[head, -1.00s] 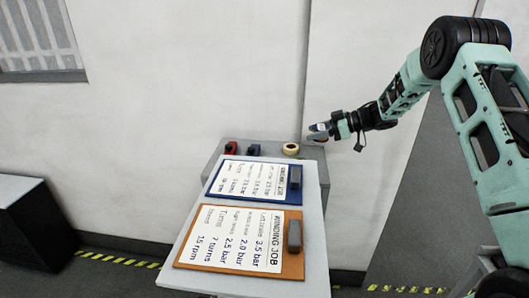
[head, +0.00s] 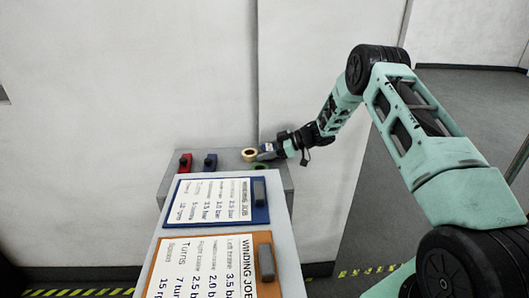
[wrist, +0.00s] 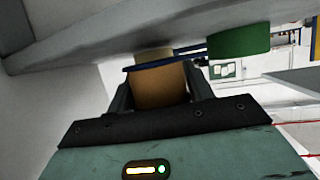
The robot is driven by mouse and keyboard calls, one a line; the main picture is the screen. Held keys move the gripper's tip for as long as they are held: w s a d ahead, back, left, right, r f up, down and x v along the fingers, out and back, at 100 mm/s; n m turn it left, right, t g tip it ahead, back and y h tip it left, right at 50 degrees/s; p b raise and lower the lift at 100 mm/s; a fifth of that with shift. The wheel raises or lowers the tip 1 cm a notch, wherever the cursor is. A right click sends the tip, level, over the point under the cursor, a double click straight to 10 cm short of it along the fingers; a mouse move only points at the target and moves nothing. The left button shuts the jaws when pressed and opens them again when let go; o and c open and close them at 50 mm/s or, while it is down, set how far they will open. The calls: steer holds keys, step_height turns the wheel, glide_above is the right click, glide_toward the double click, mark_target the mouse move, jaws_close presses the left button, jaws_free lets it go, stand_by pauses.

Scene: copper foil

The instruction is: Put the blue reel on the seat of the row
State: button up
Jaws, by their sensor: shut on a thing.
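My gripper (head: 272,152) is at the right end of the grey stand, close beside a pale yellow ring. In the wrist view, a copper-brown body with a thin blue flange sits between its fingers (wrist: 155,90); I take this as the blue reel (wrist: 172,64). The gripper is shut on it. The reel is mostly hidden by the gripper in the head view. On the stand is a row of a red piece (head: 185,162), a blue piece (head: 210,162), the pale ring (head: 249,155) and a green disc (head: 260,167). The green disc also shows in the wrist view (wrist: 240,42). I cannot make out the seat.
The grey stand (head: 285,178) is against the wall. In front, a light table (head: 290,265) holds a blue clipboard (head: 262,213) and an orange clipboard (head: 265,237) with job sheets. Open floor lies to the right, behind my arm.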

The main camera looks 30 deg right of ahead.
steer(key=shift+f, duration=0.5)
steer(key=shift+f, duration=0.1)
steer(key=o, duration=1)
steer(key=shift+c, duration=0.2)
